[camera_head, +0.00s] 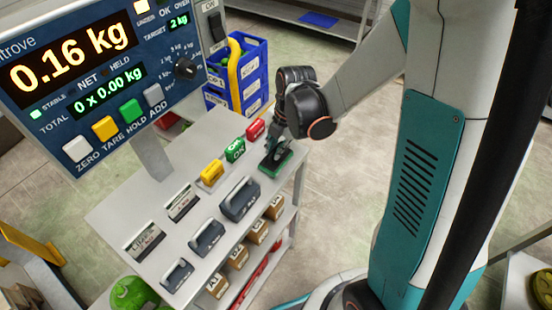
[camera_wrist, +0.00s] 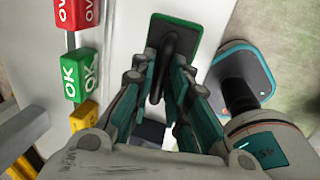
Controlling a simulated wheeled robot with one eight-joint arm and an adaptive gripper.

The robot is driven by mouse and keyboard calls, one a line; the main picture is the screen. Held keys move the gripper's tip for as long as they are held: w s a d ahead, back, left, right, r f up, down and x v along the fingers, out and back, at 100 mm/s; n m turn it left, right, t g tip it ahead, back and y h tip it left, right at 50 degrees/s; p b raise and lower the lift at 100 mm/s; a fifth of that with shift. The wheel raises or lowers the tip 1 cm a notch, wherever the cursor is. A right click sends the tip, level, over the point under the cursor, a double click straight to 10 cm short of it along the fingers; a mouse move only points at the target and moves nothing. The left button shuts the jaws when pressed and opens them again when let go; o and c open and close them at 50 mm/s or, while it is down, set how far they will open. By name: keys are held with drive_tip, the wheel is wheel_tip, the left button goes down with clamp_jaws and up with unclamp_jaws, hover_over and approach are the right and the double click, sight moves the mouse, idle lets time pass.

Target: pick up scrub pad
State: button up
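The scrub pad (camera_head: 283,166) is a flat green-edged pad with a dark raised handle. It lies near the right edge of the grey cart top, and it also shows in the wrist view (camera_wrist: 191,38). My gripper (camera_wrist: 165,62) is over the pad, fingers apart, one on each side of the dark handle. Whether the fingers touch the handle cannot be told. In the head view my gripper (camera_head: 272,147) is just above the pad and hides part of it.
Red (camera_head: 256,129), green (camera_head: 235,149) and yellow (camera_head: 212,173) blocks stand left of the pad. Grey handled blocks, such as the nearest one (camera_head: 240,199), stand in front. A scale display (camera_head: 95,75) blocks the upper left. Blue crates (camera_head: 247,75) stand behind the cart.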

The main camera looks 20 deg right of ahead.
clamp_jaws()
wheel_tip(320, 180, up, 20)
drive_tip(key=p, duration=0.6)
drive_tip(key=shift+s, duration=0.1)
